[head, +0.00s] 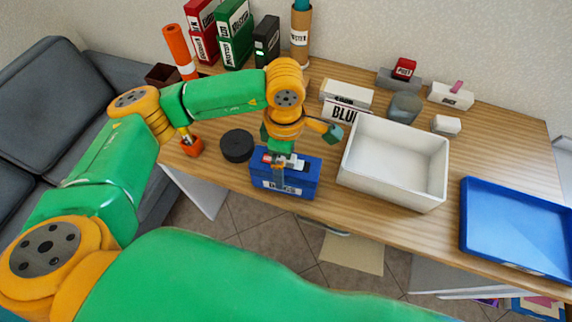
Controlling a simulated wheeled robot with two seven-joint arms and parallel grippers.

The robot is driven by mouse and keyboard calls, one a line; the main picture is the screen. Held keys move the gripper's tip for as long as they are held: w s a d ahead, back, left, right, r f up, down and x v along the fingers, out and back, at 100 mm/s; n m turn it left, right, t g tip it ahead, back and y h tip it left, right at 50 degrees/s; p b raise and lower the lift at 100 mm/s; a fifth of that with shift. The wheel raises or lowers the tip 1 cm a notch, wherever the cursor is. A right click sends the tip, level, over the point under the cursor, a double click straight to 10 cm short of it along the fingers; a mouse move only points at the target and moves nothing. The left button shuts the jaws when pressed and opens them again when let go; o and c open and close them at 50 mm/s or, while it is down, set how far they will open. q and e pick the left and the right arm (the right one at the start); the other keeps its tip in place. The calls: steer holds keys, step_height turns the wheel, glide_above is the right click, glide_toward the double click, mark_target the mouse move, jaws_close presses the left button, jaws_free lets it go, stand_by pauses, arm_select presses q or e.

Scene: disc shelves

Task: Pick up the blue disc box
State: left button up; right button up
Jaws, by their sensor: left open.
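A blue box (302,181) with a white label on its front stands near the table's front edge, in the middle of the head view. I take it as the blue disc box; its label is too small to read. My left gripper (280,178) hangs above and in front of it, pointing down, with its fingers overlapping the box in the picture. The gripper is open. I cannot tell whether a finger touches the box. My right gripper is not in view.
A black round object (236,146) sits just left of the box. A white open bin (440,172) stands close on its right, and a blue tray (478,240) lies at the far right. A white "BLU" box (345,98) and several red, green and black boxes stand behind.

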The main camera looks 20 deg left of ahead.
arm_select(q)
steer(key=shift+f, duration=0.55)
steer(key=shift+w+f, duration=0.15)
steer(key=shift+f, duration=0.1)
steer(key=c, duration=1.5)
steer(key=shift+r, duration=0.15)
